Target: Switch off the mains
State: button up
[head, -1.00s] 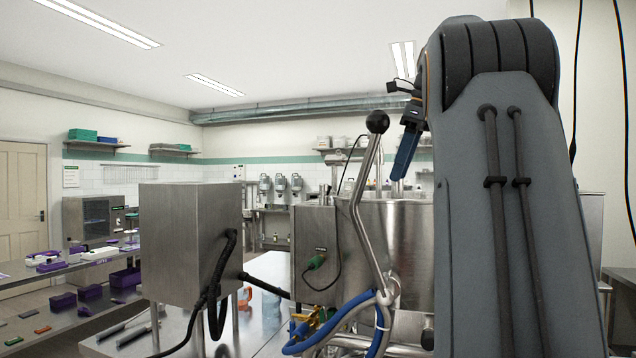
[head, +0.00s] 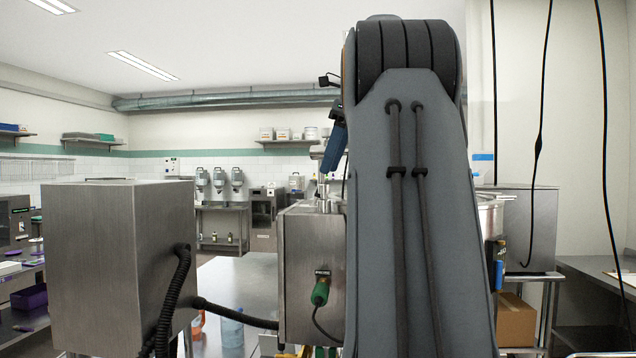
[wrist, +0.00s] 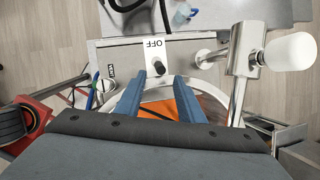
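In the wrist view a white plate marked OFF (wrist: 153,44), upside down in the picture, sits on the edge of a grey steel housing (wrist: 118,56). A dark toggle or knob (wrist: 158,67) stands at its lower end. My gripper (wrist: 159,79) is open, its two blue fingers apart, with the dark knob just beyond and between the tips in the picture. I cannot tell whether they touch it. In the head view one blue finger (head: 335,142) shows beside my arm, which hides the rest of the gripper.
A metal lever with a white knob (wrist: 290,52) stands right of the fingers. A second small metal fitting (wrist: 104,86) is at left. In the head view a steel box (head: 115,265) with a black cable stands left, and a green plug (head: 320,292) hangs on the machine's cabinet (head: 308,245).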

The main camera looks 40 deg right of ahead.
aim_at(318, 194)
jog(key=shift+p+x, duration=0.55)
jog(key=shift+x, duration=2.5)
jog(key=shift+a, duration=0.1)
grip_shut()
